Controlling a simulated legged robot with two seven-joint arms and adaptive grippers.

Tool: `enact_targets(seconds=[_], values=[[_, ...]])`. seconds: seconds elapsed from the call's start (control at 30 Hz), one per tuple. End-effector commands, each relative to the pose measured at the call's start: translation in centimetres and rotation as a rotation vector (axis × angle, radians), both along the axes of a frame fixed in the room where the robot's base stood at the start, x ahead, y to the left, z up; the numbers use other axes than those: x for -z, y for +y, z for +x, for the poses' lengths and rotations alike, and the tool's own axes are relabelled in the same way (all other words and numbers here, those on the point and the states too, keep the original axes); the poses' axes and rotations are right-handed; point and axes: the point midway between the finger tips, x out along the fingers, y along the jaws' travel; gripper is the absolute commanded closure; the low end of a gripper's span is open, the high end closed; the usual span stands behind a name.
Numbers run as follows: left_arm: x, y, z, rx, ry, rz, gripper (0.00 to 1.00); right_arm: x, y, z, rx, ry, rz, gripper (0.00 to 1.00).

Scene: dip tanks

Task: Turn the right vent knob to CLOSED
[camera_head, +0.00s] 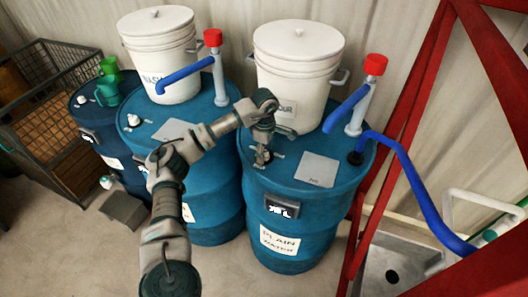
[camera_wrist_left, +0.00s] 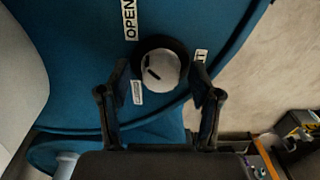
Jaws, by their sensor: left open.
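The right vent knob (camera_wrist_left: 160,70) shows in the left wrist view as a round pale cap with a short dark mark, set in a dark ring on the blue drum top. An OPEN label (camera_wrist_left: 130,20) lies above left of it. A smaller label below left is too small to read, and one at right is partly covered. My left gripper (camera_head: 263,158) reaches over the front of the right drum (camera_head: 325,165) in the head view. In the wrist view its open fingers (camera_wrist_left: 161,98) stand on either side of the knob's lower part; contact cannot be told. My right gripper is out of view.
A white bucket (camera_head: 300,75) stands behind the gripper on the right drum. The middle drum (camera_head: 212,190) stands close at left.

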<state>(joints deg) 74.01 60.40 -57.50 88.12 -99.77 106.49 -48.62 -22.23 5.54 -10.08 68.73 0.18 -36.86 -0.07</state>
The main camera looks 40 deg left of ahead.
Motion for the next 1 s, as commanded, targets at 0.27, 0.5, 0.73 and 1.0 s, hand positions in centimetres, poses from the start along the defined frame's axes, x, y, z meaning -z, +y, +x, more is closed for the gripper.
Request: enact_targets(seconds=[0.27, 0.5, 0.73, 1.0], values=[[0.4, 0.4, 0.0, -0.001, 0.000, -0.003, 0.36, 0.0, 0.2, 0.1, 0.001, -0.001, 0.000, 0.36], [0.4, 0.4, 0.0, -0.001, 0.000, -0.002, 0.89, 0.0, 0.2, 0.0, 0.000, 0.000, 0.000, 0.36], [0.3, 0.3, 0.1, -0.008, 0.000, -0.001, 0.96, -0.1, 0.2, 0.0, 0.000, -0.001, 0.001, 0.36], [0.1, 0.3, 0.1, -0.096, -0.003, -0.001, 0.96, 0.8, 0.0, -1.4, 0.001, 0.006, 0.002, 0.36]])
